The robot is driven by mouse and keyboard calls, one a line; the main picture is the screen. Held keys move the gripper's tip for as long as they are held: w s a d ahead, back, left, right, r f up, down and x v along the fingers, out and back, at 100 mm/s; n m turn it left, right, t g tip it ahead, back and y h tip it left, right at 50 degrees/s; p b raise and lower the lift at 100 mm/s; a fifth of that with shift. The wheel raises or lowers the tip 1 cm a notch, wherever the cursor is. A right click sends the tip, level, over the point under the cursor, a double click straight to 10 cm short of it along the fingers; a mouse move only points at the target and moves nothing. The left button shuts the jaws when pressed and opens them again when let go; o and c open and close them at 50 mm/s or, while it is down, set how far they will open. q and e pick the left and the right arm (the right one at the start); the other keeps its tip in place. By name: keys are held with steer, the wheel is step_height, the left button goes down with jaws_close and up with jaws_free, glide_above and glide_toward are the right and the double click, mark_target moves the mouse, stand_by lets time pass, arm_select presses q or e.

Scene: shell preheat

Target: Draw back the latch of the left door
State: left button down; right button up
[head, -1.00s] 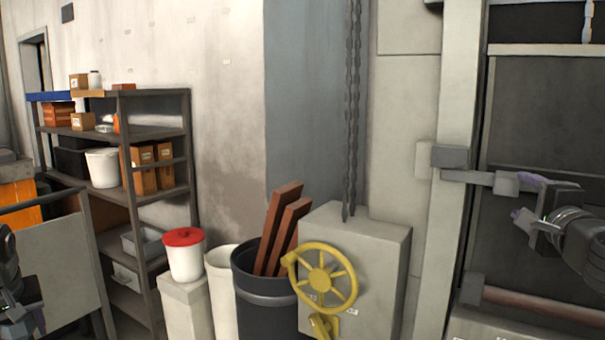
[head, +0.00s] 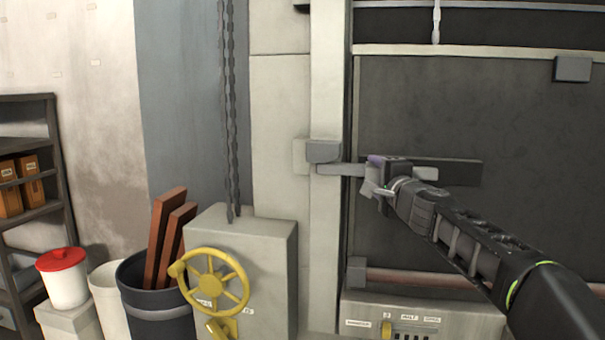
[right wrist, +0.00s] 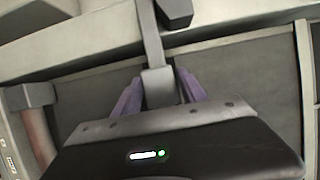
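The left door's dark panel (head: 500,120) fills the right of the head view. The latch is a grey bar (head: 340,169) running from a grey block (head: 324,151) on the pale frame onto the door. My right gripper (head: 374,172) is at the bar's right end; its own fingers partly hide the latch knob there. In the right wrist view, the purple fingers (right wrist: 160,88) lie close against both sides of the grey latch knob (right wrist: 158,84), with the bar (right wrist: 150,35) leading away from it. My left gripper is out of view.
A grey cabinet with a yellow handwheel (head: 216,280) stands left of the door frame. Bins and a white bucket with a red lid (head: 62,277) stand farther left. A labelled control panel (head: 420,318) sits below the door. A chain (head: 228,110) hangs above the cabinet.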

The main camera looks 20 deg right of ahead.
jaws_close()
stand_by(0.3)
stand_by(0.8)
